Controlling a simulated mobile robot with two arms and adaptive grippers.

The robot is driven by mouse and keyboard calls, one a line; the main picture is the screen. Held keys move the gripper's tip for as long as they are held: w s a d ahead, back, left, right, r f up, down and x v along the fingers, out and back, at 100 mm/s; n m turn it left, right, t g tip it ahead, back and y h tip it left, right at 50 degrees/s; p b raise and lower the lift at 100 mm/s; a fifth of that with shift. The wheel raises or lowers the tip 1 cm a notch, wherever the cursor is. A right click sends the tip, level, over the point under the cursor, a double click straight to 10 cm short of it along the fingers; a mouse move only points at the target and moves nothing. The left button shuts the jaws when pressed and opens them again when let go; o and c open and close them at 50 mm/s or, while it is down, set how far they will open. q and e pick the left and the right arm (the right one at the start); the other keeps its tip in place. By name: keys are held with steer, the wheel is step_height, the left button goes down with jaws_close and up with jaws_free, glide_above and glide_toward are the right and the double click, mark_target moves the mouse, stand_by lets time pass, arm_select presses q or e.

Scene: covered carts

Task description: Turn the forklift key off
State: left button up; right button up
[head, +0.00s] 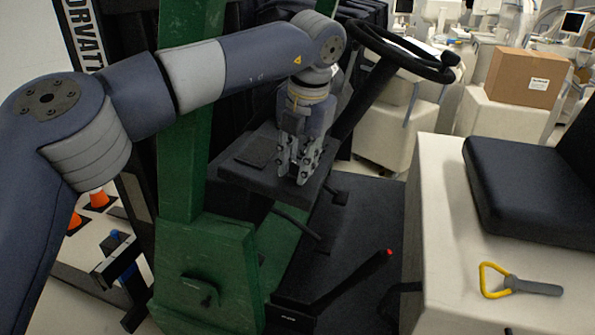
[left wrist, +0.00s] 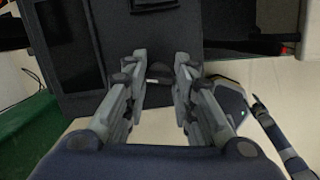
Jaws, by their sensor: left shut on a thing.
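My left gripper (head: 292,180) comes down from above at the dark dashboard panel (head: 238,172) of the forklift, below the steering wheel (head: 400,50). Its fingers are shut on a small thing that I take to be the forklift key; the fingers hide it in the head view. In the left wrist view the fingertips (left wrist: 158,74) stand on both sides of a small pale piece, likely the key (left wrist: 153,81), at the edge of the dark panel (left wrist: 85,60). I cannot tell which way the key is turned. My right gripper is not in view.
The green forklift post (head: 183,155) stands left of the panel. A red-tipped lever (head: 350,285) rises from the floor. The black seat (head: 530,190) and a yellow-handled grey lever (head: 515,284) are on the pale body at right. A cardboard box (head: 527,78) stands behind.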

arm_select(q)
steer(key=shift+r+n+b, duration=0.1)
steer(key=shift+n+b, duration=0.4)
steer(key=shift+n, duration=0.6)
steer(key=o, duration=1.1)
steer(key=shift+c, duration=0.2)
steer(key=v, duration=1.2)
steer(key=shift+d, duration=0.3)
steer(key=shift+s, duration=0.1)
